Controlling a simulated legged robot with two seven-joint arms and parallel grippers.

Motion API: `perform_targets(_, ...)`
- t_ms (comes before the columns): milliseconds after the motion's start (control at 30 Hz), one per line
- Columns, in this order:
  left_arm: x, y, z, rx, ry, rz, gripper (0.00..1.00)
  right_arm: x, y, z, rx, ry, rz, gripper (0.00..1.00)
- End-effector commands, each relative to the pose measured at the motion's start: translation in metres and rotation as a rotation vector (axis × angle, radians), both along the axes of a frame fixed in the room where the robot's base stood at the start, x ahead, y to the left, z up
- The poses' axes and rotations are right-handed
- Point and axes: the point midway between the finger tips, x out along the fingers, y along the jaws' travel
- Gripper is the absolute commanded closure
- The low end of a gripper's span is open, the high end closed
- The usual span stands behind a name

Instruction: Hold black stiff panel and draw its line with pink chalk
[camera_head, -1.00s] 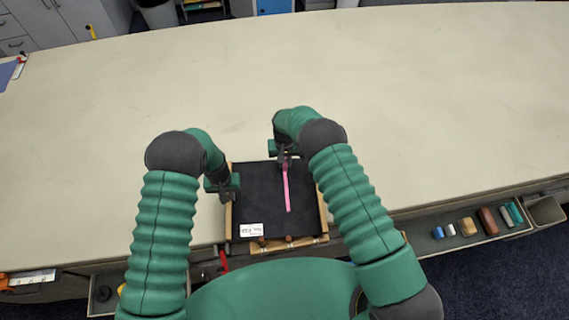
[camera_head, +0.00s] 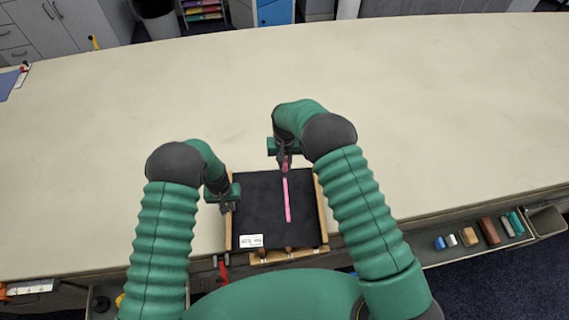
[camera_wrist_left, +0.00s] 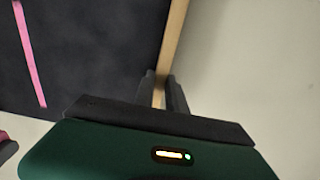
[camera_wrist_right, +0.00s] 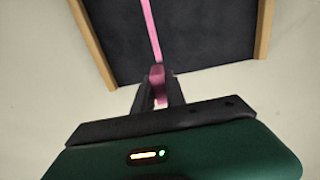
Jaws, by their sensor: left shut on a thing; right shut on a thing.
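The black stiff panel (camera_head: 260,205) lies flat at the table's near edge, with pale wooden strips along its left and right sides. A straight pink line (camera_head: 287,203) runs on it from near its far edge toward the middle. My left gripper (camera_head: 228,205) is shut on the left wooden strip (camera_wrist_left: 172,45). My right gripper (camera_head: 284,164) is shut on the pink chalk (camera_wrist_right: 157,82) at the panel's far edge. In the right wrist view the chalk meets the line's end; whether it touches the surface I cannot tell.
A white label (camera_head: 251,241) is at the panel's near left corner. A tray (camera_head: 450,258) at the front right holds several coloured blocks. A red-handled item (camera_head: 222,268) is at the near edge. The table beyond the panel is clear.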

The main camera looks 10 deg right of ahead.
Motion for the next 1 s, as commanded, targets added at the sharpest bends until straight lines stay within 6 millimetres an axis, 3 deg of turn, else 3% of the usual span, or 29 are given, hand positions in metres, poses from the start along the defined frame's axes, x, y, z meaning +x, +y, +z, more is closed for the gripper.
perform_targets(267, 0.0, 0.0, 0.0, 0.0, 0.0, -0.001, 1.0, 0.0, 0.0, 0.0, 0.0, 0.0, 0.0, 1.0)
perform_targets(300, 0.0, 0.0, 0.0, 0.0, 0.0, -0.001, 0.8, 0.0, 0.0, 0.0, 0.0, 0.0, 0.0, 1.0)
perform_targets(467, 0.0, 0.0, 0.0, 0.0, 0.0, 0.0, 0.59, 0.0, 0.0, 0.0, 0.0, 0.0, 0.0, 1.0)
perform_targets(800, 0.001, 0.0, 0.003, 0.0, -0.001, 0.0, 0.58, 0.0, 0.0, 0.0, 0.0, 0.0, 0.0, 1.0)
perform_targets(1000, 0.002, -0.001, 0.04, -0.002, -0.005, 0.0, 0.58, 0.0, 0.0, 0.0, 0.0, 0.0, 0.0, 1.0)
